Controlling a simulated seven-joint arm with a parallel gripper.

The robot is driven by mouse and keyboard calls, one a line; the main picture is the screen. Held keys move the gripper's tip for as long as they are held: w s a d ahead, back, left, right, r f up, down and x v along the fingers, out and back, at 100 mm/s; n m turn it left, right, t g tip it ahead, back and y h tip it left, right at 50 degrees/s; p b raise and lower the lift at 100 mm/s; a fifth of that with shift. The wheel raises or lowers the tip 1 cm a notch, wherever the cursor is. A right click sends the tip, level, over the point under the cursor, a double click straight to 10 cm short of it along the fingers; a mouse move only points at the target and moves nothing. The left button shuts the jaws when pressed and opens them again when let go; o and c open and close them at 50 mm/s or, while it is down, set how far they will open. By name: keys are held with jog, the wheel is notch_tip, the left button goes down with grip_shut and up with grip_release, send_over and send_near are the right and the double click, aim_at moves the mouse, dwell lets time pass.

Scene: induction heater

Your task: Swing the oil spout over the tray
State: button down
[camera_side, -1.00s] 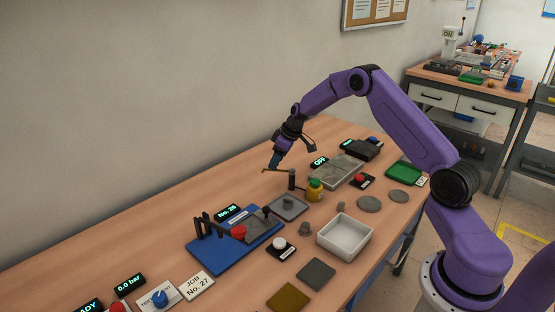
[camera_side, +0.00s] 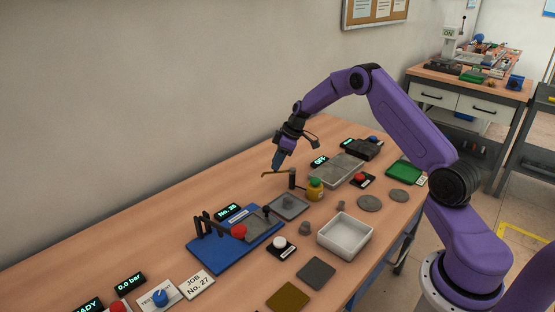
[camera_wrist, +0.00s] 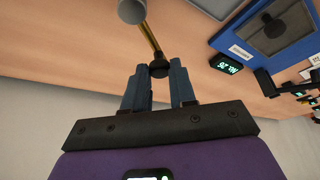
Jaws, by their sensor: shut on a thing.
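The oil spout is a thin brass arm (camera_side: 278,173) reaching left from the top of a dark post (camera_side: 292,181). In the wrist view the spout (camera_wrist: 150,38) runs from a grey round post top to a black knob (camera_wrist: 158,69). My gripper (camera_side: 275,169) is at the spout's outer part; in the wrist view its blue fingers (camera_wrist: 159,74) are shut on the knob. The spout points to the left of the post, not over this tray.
A yellow bottle with a green cap (camera_side: 315,189) stands just right of the post. A longer grey tray (camera_side: 338,169) lies behind it. A blue fixture (camera_side: 213,247) with a red knob lies at front left. The table left of the spout is clear.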

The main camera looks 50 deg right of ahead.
jog(key=s+n+g+y, duration=0.1)
jog(key=s+n+g, duration=0.4)
jog(key=n, duration=0.9)
jog(key=shift+s+d+n, duration=0.15)
jog(key=shift+s+n, duration=0.15)
jog(key=shift+s, duration=0.25)
jog(key=c, duration=0.9)
grip_release()
jog(key=shift+w+v, duration=0.2)
jog(key=shift+v, duration=8.45)
